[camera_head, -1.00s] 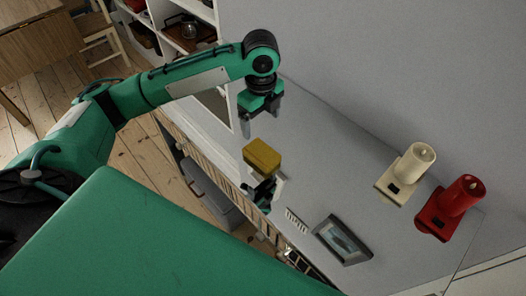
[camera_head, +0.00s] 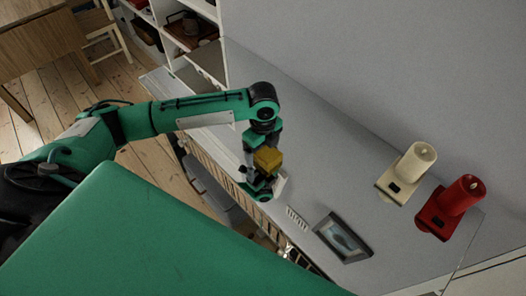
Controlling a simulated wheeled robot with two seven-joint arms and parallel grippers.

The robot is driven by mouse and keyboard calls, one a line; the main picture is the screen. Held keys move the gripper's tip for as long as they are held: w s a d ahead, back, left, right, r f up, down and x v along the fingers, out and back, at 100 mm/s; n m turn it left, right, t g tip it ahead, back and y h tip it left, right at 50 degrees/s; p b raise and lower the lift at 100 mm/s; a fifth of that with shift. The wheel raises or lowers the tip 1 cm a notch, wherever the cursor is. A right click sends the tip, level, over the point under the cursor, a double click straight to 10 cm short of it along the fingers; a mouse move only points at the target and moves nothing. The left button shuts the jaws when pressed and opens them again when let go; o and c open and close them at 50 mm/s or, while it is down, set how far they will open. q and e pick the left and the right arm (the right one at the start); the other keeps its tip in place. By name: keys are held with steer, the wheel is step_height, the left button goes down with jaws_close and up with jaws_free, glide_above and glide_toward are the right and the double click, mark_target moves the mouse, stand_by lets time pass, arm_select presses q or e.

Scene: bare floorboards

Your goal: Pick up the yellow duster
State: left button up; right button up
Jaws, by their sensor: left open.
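The gripper partly hides the duster's upper side. My right gripper is not in view.
A picture frame (camera_head: 342,237) lies right of the duster. A cream candle holder (camera_head: 407,173) and a red one (camera_head: 450,207) stand farther right by the wall. White shelves (camera_head: 192,45) are at the top left. The surface behind the duster is clear.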

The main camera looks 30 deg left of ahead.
mark_target(263, 150)
arm_select(q)
steer(key=c, duration=1.1)
steer(key=shift+o, duration=0.2)
steer(key=shift+r, duration=0.4)
step_height(263, 150, up, 19)
steer(key=shift+r, duration=0.15)
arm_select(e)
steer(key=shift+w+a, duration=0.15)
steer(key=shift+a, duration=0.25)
